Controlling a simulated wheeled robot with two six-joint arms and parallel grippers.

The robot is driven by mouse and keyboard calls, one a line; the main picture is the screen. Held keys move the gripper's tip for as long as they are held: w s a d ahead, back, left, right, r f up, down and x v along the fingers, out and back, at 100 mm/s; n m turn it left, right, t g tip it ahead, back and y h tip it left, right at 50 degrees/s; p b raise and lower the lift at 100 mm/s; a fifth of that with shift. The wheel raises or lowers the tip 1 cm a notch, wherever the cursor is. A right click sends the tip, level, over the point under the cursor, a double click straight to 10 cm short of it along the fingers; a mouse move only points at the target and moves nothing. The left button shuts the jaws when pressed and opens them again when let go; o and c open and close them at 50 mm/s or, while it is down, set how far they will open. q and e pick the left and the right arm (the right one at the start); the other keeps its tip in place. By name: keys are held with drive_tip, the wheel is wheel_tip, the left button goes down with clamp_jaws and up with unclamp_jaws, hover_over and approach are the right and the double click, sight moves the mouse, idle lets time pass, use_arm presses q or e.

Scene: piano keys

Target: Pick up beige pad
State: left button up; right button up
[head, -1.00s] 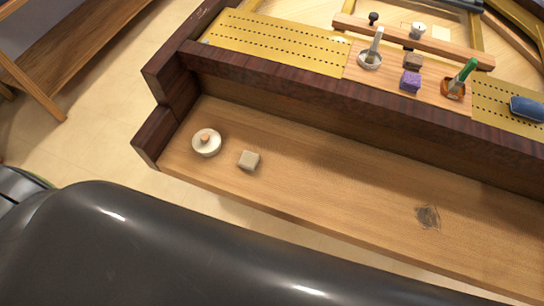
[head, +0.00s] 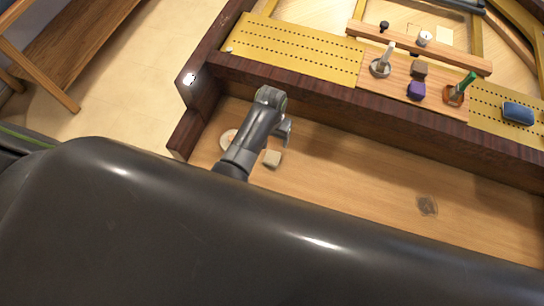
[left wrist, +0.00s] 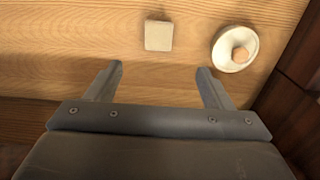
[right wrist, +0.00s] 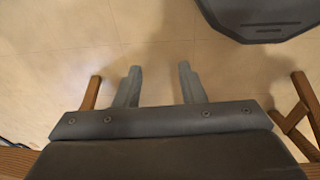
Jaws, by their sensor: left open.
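The beige pad (head: 272,158) is a small block lying on the wooden keybed (head: 370,190) near its left end. In the left wrist view the pad (left wrist: 158,36) lies ahead of the fingertips, between their lines and apart from both. My left gripper (left wrist: 161,66) is open and empty. In the head view the left gripper (head: 285,125) is over the keybed, beside the pad on its far side. My right gripper (right wrist: 160,68) has its fingers apart with nothing between them, above bare floor.
A round cream dish with an orange knob (left wrist: 238,52) sits beside the pad, partly hidden by my left arm in the head view. A dark wooden rail (head: 330,104) runs behind the keybed. A purple block (head: 416,91) and tools stand beyond it.

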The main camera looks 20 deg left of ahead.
use_arm(q)
hover_over(272, 157)
wheel_tip(272, 157, down, 5)
drive_tip(key=f+b, duration=0.2)
drive_tip(key=f, duration=0.1)
drive_tip(key=shift+s+f+b, duration=0.2)
drive_tip(key=shift+f+b, duration=0.1)
drive_tip(key=shift+b, duration=0.05)
drive_tip(key=shift+f+b, duration=0.45)
drive_tip(key=shift+b, duration=0.1)
drive_tip(key=shift+f, duration=0.15)
use_arm(e)
drive_tip(key=f, duration=0.4)
drive_tip(key=shift+a+f, duration=0.2)
drive_tip(key=shift+a, duration=0.05)
use_arm(q)
drive_tip(key=shift+f+b, duration=0.2)
drive_tip(key=shift+b, duration=0.25)
drive_tip(key=f+b, duration=0.1)
drive_tip(key=b, duration=0.1)
drive_tip(key=f+b, duration=0.3)
drive_tip(key=b, duration=0.1)
drive_tip(key=shift+w+f, duration=0.25)
drive_tip(key=shift+f, duration=0.15)
use_arm(e)
wheel_tip(272, 157, down, 6)
drive_tip(key=shift+a+f, duration=0.15)
use_arm(q)
drive_tip(key=shift+r, duration=0.1)
drive_tip(key=shift+c, duration=0.3)
